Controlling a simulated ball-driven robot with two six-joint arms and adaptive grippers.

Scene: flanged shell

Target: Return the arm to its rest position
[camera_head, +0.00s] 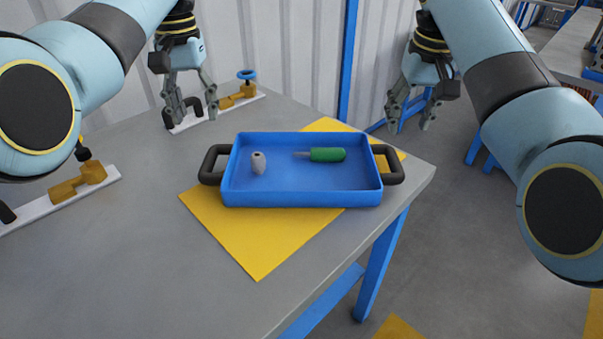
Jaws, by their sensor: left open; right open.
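My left gripper (190,101) hangs with its fingers down above the table, behind and to the left of the blue tray (300,198). It is open and empty. My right gripper (408,108) hangs at the right, behind and to the right of the tray.
The tray has black handles and lies on a yellow mat (248,245). It holds a green-handled tool (327,155) and a grey cylindrical part (258,164). Brass valve fittings (88,178) stand on white strips at the left and back. The table's (130,260) front left is clear.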

